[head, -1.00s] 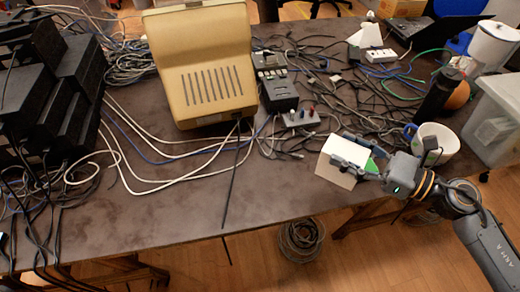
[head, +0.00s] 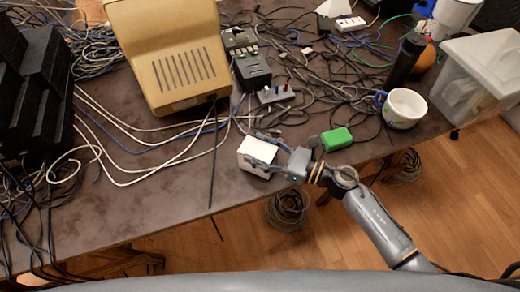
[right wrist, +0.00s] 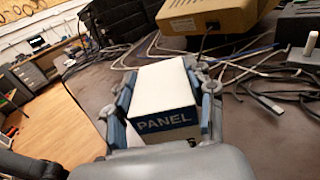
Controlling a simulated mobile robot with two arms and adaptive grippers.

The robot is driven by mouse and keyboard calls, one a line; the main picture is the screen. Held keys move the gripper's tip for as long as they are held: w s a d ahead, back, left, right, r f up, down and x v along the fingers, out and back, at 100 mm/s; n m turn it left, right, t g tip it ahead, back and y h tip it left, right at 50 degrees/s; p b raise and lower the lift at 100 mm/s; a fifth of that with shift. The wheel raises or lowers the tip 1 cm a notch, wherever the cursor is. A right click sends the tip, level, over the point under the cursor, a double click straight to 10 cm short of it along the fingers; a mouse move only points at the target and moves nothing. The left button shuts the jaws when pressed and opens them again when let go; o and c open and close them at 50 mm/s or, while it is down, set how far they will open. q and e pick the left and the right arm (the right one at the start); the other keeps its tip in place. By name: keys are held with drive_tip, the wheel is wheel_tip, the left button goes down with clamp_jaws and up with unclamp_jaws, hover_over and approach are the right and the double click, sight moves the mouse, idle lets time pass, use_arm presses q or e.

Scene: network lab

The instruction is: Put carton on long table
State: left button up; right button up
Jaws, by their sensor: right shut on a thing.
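The carton is a small white box (head: 257,156) near the front edge of the long table (head: 150,212), in the middle of the head view. In the right wrist view the carton (right wrist: 162,92) shows a dark blue band reading "PANEL". My right gripper (head: 262,153) is shut on the carton, with one finger along each side. The carton is over the tabletop or resting on it; I cannot tell whether its underside touches. My left gripper is not in view.
A beige monitor (head: 178,62) stands behind the carton, with loose cables around it. A green block (head: 336,139) and a white mug (head: 404,108) are to the right. Black boxes (head: 38,95) stand at the far left. The front left tabletop is mostly bare.

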drive_tip(key=shift+f, duration=0.45)
drive_tip(key=shift+f, duration=0.1)
drive_tip(key=o, duration=1.3)
drive_tip(key=shift+o, duration=0.2)
